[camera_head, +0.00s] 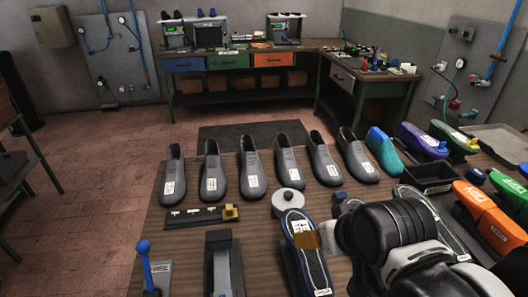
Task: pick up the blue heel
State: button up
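My gripper (328,232) is at the lower right, above the workbench (188,250). My dark arm and wrist hide most of it, so I cannot tell whether it is open or shut. A tan patch (307,240) shows at its left end, over a blue-rimmed shoe sole (304,262); I cannot tell whether it touches the sole. A small dark blue piece (478,177) lies to the right of my gripper, beside a black tray (426,186). It may be the blue heel, but it is too small to be sure.
Several grey shoes (252,176) stand in a row along the bench's far side. A teal and blue shoe (383,152), a green form (455,140) and an orange form (492,216) stand right. A blue-knobbed lever (144,262) and a black fixture (222,265) are at front left.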

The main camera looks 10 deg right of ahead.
aim_at(476, 177)
jog(key=z, duration=1.75)
